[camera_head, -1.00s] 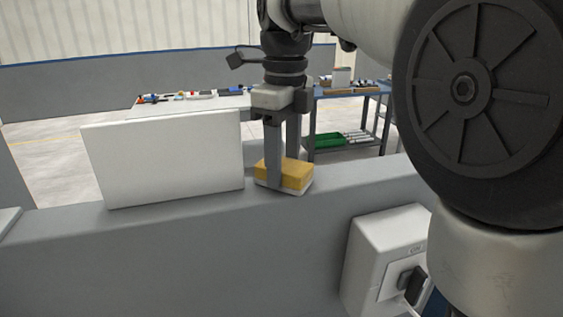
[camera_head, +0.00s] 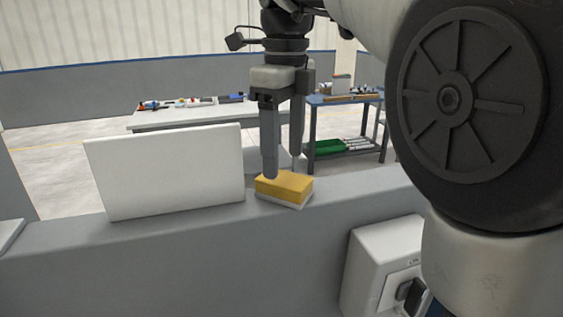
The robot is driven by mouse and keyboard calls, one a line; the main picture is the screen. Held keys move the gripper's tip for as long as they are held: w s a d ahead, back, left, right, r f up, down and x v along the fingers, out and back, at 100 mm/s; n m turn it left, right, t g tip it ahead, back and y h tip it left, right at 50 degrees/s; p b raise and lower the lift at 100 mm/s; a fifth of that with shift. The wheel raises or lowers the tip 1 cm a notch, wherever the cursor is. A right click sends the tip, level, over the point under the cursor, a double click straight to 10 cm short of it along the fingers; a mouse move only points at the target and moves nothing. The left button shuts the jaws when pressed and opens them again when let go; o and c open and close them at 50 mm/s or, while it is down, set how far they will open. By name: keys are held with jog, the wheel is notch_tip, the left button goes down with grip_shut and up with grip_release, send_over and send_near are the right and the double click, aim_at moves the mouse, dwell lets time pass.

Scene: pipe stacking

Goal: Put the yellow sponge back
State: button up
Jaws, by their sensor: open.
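The yellow sponge (camera_head: 285,187) has a pale underside and lies on top of the grey ledge, just right of a white panel. My gripper (camera_head: 283,168) is above it, fingers pointing down. The fingers are open, with nothing held between them. The left fingertip is close to the sponge's upper left edge. The right finger's tip is behind the sponge's top, and I cannot tell whether either finger touches it.
A white upright panel (camera_head: 165,172) stands on the grey ledge (camera_head: 200,240). A white box (camera_head: 385,262) is fixed to the ledge's front face. Behind are a light table (camera_head: 190,118) with tools and a blue-framed table (camera_head: 345,99) with a green tray (camera_head: 330,147).

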aim_at(285, 178)
notch_tip(285, 178, up, 6)
jog(key=r+p, duration=0.1)
jog(key=s+d+f+n+t, duration=0.2)
jog(key=s+d+f+n, duration=0.35)
jog(key=d+n, duration=0.35)
jog(key=s+d+f+n+t, duration=0.3)
jog(key=s+f+n, duration=0.8)
jog(key=n, duration=0.3)
jog(key=shift+d+f+n, duration=0.3)
jog(key=shift+f+n, duration=0.1)
jog(key=shift+f, duration=0.5)
